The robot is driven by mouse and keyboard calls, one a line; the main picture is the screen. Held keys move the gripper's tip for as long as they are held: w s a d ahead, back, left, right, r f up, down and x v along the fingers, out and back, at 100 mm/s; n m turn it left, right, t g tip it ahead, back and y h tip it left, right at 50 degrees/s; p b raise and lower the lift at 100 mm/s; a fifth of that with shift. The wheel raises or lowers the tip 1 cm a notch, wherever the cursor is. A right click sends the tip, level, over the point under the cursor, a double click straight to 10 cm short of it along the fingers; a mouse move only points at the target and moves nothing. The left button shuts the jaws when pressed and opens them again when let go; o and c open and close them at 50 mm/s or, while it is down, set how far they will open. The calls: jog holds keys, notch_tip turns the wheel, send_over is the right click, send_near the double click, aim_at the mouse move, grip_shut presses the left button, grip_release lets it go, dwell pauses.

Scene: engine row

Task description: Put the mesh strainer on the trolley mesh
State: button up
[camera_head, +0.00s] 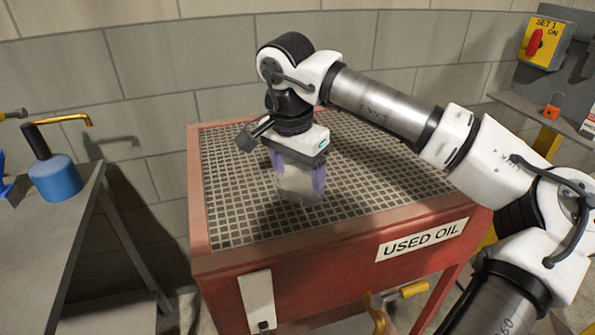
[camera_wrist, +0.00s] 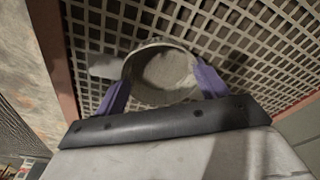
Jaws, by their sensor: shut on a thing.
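The mesh strainer (camera_head: 298,186) is a grey cup-like piece between the purple fingers of my gripper (camera_head: 300,188). In the wrist view the strainer (camera_wrist: 165,72) shows its round rim and grey inside, with a finger at each side; my gripper (camera_wrist: 160,85) is shut on it. The trolley mesh (camera_head: 235,205) is a square-holed grate on top of the red trolley, and it also shows in the wrist view (camera_wrist: 225,25). The strainer is over the near middle part of the mesh, low down. I cannot tell whether its bottom touches the mesh.
The red trolley (camera_head: 330,275) bears a "USED OIL" label (camera_head: 422,239) and has a raised rim around the mesh. A grey table (camera_head: 50,235) with a blue oil can (camera_head: 55,178) stands at the left. A block wall is behind. The mesh around the strainer is clear.

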jog(key=shift+f, duration=0.1)
jog(key=o, duration=0.5)
jog(key=shift+f, duration=0.1)
jog(key=o, duration=0.5)
jog(key=r, duration=0.8)
jog(key=s+r, duration=0.1)
jog(key=r, duration=0.3)
jog(key=shift+a+r, duration=0.2)
jog(key=shift+a, duration=0.2)
